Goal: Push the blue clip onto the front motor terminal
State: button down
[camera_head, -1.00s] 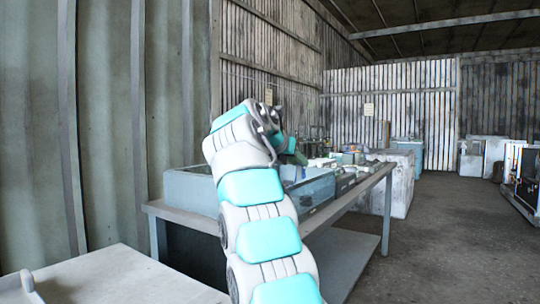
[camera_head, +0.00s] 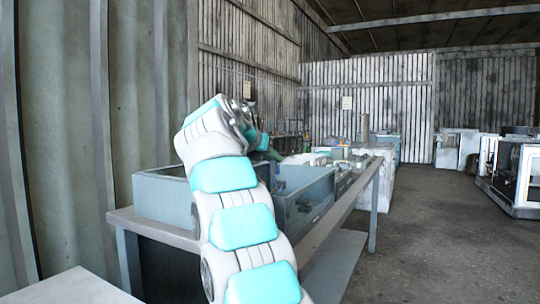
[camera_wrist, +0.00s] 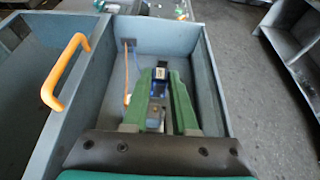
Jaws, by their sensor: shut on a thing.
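My gripper (camera_wrist: 160,76) has green fingers on both sides of a small blue piece, which looks like the blue clip (camera_wrist: 158,88), and it is shut on it. A dark and pale part shows at the clip's far end, between the fingertips. The gripper is over or inside a grey-blue open housing (camera_wrist: 208,85), near its far wall. An orange wire (camera_wrist: 127,75) runs down to the left of the fingers. I cannot make out the front motor terminal. In the head view my arm hides most of the gripper above the blue-grey housing (camera_head: 160,205).
An orange handle (camera_wrist: 65,72) stands on the left wall of the housing. The housing rests on a long bench (camera_head: 330,222) with several small items farther along. A grey bin (camera_wrist: 292,40) is at the right. Open floor (camera_head: 440,240) lies right of the bench.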

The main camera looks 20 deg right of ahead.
jog(key=shift+a+f, duration=0.1)
jog(key=shift+f, duration=0.8)
jog(key=shift+f+b, duration=1.55)
jog(key=shift+b, duration=0.15)
jog(key=shift+s, duration=0.1)
jog(key=shift+f+p, duration=0.4)
jog(key=shift+p, duration=0.55)
jog(key=shift+f, duration=0.75)
jog(key=c, duration=0.6)
grip_release()
jog(key=shift+a, duration=0.1)
